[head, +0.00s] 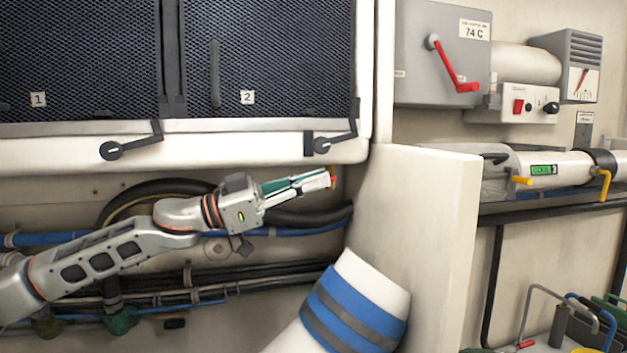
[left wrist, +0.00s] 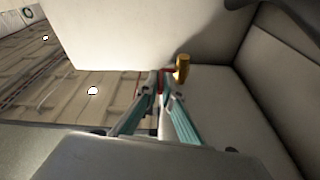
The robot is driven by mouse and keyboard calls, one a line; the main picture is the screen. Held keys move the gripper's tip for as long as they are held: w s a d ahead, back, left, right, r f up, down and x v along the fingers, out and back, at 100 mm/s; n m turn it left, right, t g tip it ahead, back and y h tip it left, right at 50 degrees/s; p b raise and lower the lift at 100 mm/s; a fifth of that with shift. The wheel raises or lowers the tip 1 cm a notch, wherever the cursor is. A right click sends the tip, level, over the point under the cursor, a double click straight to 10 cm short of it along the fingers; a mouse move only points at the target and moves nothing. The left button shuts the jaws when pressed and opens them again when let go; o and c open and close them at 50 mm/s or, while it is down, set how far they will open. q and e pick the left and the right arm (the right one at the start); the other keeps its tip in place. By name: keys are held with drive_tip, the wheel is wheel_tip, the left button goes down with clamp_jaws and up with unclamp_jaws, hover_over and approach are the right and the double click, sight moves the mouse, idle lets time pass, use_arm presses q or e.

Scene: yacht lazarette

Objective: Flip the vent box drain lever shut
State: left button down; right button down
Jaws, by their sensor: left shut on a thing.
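My left gripper (head: 326,180) reaches in from the left, below the mesh-fronted vent box (head: 230,142). In the left wrist view its fingers (left wrist: 163,86) are closed together at a small red lever (left wrist: 167,71). The lever joins an upright brass-coloured cylinder (left wrist: 183,69) just right of the fingertips. In the head view only a bit of red (head: 333,181) shows at the fingertips. The fingers hide most of the lever, so its exact angle is unclear. My right gripper is not in view.
A white partition (head: 420,230) stands right of the gripper. Black hoses (head: 310,217) and blue pipes run behind and below my arm. A grey box with a red crank (head: 452,65) is at upper right.

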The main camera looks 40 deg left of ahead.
use_arm(q)
drive_tip(key=c, duration=2.2)
unclamp_jaws()
drive_tip(key=shift+f, duration=0.1)
drive_tip(key=shift+v, duration=5.95)
drive_tip(key=c, duration=0.3)
